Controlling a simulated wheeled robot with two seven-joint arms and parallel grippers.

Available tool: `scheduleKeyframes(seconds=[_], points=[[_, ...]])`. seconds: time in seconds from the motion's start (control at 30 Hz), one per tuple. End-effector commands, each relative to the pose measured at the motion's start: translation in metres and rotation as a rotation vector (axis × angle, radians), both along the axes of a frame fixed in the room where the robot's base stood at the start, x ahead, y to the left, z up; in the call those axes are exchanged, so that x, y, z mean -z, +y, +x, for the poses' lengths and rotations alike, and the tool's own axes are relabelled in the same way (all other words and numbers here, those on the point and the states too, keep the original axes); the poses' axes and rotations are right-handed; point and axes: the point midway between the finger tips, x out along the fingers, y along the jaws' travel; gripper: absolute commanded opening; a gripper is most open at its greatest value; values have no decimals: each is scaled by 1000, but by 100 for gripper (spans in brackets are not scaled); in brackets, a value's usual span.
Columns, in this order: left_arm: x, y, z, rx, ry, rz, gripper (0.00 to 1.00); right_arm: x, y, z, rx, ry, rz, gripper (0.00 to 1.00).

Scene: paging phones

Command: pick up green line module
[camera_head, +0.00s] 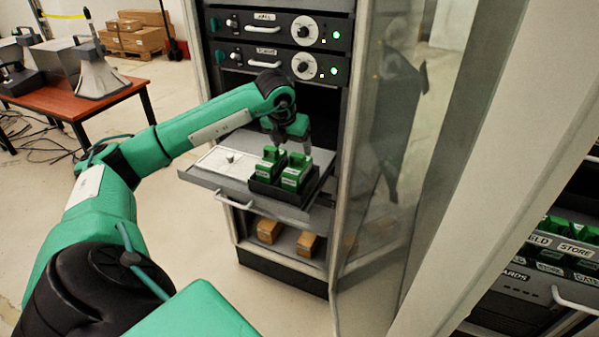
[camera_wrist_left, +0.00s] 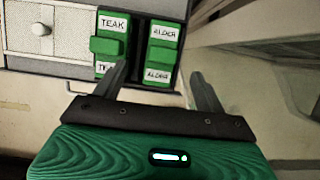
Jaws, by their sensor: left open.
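Two green modules stand side by side in a black holder (camera_head: 313,187) on a pulled-out shelf of the rack. In the left wrist view the left one is labelled TEAK (camera_wrist_left: 112,24) and the right one ALDER (camera_wrist_left: 163,32); each has a raised green grip. In the head view they are the left module (camera_head: 266,168) and the right module (camera_head: 293,179). My left gripper (camera_head: 291,146) is open and hangs just above and behind them. My right gripper is out of view.
The shelf (camera_head: 205,178) has a white panel with a knob left of the holder. Rack units with dials (camera_head: 283,28) sit above. A glass door (camera_head: 400,120) stands right of the rack. Brown boxes (camera_head: 269,231) lie below. More green modules (camera_head: 572,232) show at far right.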

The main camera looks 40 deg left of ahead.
Motion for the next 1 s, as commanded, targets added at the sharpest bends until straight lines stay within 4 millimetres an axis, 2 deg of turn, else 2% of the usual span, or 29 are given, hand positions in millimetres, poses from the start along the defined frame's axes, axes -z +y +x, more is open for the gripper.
scheduleKeyframes(seconds=[0.13,0.43,0.57,0.7,1.0], points=[[23,2,10,-1,1,-3,73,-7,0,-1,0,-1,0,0],[46,4,19,2,1,-2,73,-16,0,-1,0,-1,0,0],[63,5,26,0,3,-2,73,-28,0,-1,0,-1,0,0],[81,8,33,-1,1,-2,73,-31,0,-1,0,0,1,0],[87,8,35,1,-2,0,73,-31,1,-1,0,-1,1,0]])
